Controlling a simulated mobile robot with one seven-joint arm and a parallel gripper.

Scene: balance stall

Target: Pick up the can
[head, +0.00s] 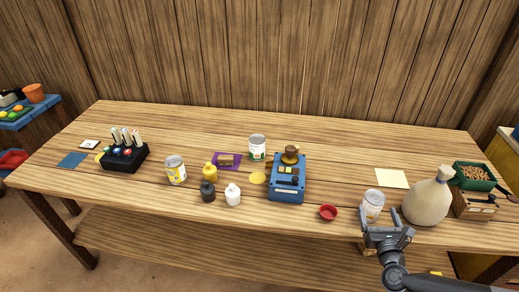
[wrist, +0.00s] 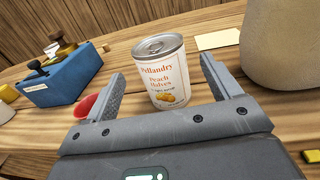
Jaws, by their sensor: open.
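A white can with a peach picture on its label stands upright on the wooden table, right of centre in the head view (head: 373,202) and in the wrist view (wrist: 168,75). My gripper (head: 387,228) is open at the table's front edge, right by this can. In the wrist view its two fingers (wrist: 162,67) frame the can, one on each side, with gaps showing. Whether the can is fully between the fingertips is hard to tell. Two other cans stand farther left: a yellow-labelled one (head: 175,171) and a white and green one (head: 257,148).
A beige sack (head: 427,203) stands close right of the peach can. A small red bowl (head: 328,212) is to its left, with a blue scale-like box (head: 287,184) beyond. A pale paper (head: 391,178) lies behind the can. Crates (head: 473,205) stand at the far right.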

